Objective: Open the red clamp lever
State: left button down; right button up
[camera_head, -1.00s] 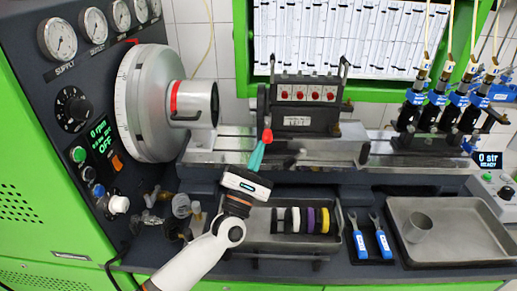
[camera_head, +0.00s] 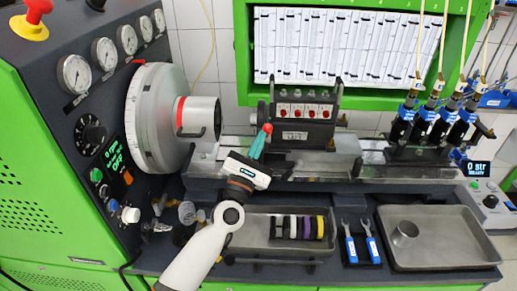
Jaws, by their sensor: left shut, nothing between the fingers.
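The red clamp lever (camera_head: 267,128) shows as a small red tip at the left end of the dark clamp block (camera_head: 305,130), in the middle of the bench. Most of the lever is hidden behind my left gripper (camera_head: 262,137). Its teal fingers are shut, and their tips lie right at the red tip in the picture, just below it. I cannot tell whether they touch it. Nothing shows between the fingers. My left arm reaches up from the bottom edge. My right gripper is not in view.
A large grey disc with a steel cylinder (camera_head: 200,116) stands left of the block. Blue-bodied injectors (camera_head: 424,112) stand at the right.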

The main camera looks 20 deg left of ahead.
pick_arm(q)
jog(key=shift+w+a+r, duration=0.3)
jog(key=shift+w+r, duration=0.65)
jog(key=shift+r, duration=0.1)
jog(key=shift+w+a+r, duration=0.25)
jog(key=shift+w+r, duration=0.7)
jog(key=shift+r, duration=0.05)
jog(key=shift+w, duration=0.1)
jog(key=shift+p, duration=0.35)
